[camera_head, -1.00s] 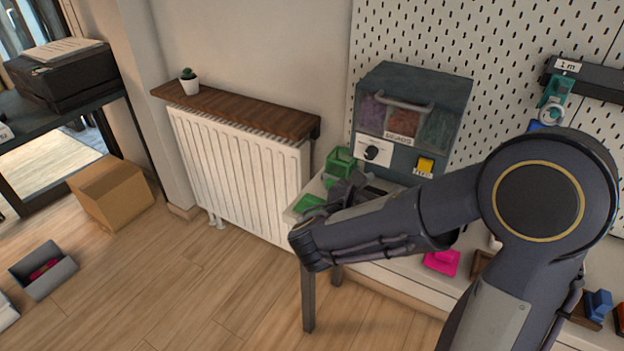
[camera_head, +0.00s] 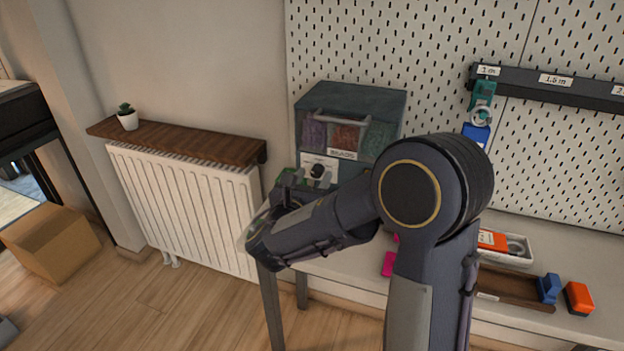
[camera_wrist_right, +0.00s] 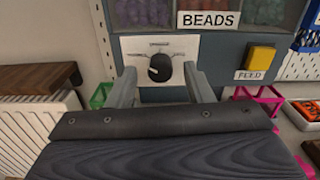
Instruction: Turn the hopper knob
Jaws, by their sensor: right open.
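The grey bead hopper (camera_head: 350,102) stands against the pegboard, with bead windows above a BEADS label. Its black knob (camera_head: 318,170) sits on a white plate on the front; the wrist view shows the knob (camera_wrist_right: 160,68) large and close. My right gripper (camera_head: 290,190) is at the hopper's front, just left of and below the knob in the head view. In the right wrist view its two fingers (camera_wrist_right: 160,88) are apart and point at the plate, one on each side of the knob. Whether they touch it I cannot tell. My left gripper is not in view.
A yellow FEED button (camera_wrist_right: 262,57) is right of the knob. A green bin (camera_wrist_right: 101,95) and a pink bin (camera_wrist_right: 262,98) flank the gripper. The radiator (camera_head: 190,205) with a wooden shelf (camera_head: 180,142) stands to the left. Blue and orange items lie on the bench at right.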

